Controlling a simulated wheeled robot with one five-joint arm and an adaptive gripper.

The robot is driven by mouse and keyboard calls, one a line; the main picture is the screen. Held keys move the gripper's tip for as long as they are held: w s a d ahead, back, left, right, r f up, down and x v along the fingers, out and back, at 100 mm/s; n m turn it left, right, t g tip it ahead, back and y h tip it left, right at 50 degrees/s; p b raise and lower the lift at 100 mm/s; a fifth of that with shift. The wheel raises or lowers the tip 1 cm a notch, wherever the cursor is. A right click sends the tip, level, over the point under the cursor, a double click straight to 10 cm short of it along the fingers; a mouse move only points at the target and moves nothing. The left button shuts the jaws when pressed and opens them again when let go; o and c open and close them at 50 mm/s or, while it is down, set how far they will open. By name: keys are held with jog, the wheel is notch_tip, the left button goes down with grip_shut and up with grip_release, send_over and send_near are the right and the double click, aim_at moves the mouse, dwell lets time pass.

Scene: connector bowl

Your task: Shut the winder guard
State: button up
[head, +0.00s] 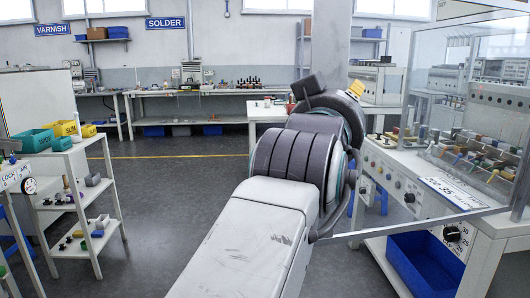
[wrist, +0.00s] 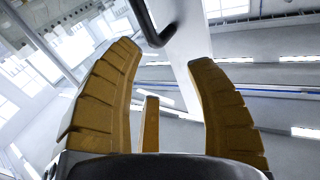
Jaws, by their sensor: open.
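The winder guard is a clear panel in a thin metal frame (head: 430,222). In the head view it stands out in front of the machine (head: 392,178) at the right, with its near lower edge reaching behind my arm. It appears open. My gripper (head: 357,88) shows only as a small yellow tip at the top of my arm, near the guard's left side. In the wrist view my gripper (wrist: 165,100) has its yellow-brown fingers wide apart. A black bar handle (wrist: 150,28) stands just beyond the fingertips, not between them. Whether it belongs to the guard I cannot tell.
A small shelf cart (head: 72,195) with bins stands at the left. A blue bin (head: 425,265) sits under the machine at the right. A workbench (head: 185,93) runs along the back wall. Grey floor (head: 180,190) is clear between the cart and my arm.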

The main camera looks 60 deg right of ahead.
jog(key=d+f+n+b, duration=0.1)
jog(key=d+f+b, duration=0.2)
jog(key=d, duration=0.3)
jog(key=shift+w+d+f+y+b, duration=0.3)
jog(key=shift+f+y+b, duration=0.1)
jog(key=shift+b, duration=0.35)
jog(key=shift+c, duration=0.3)
grip_shut()
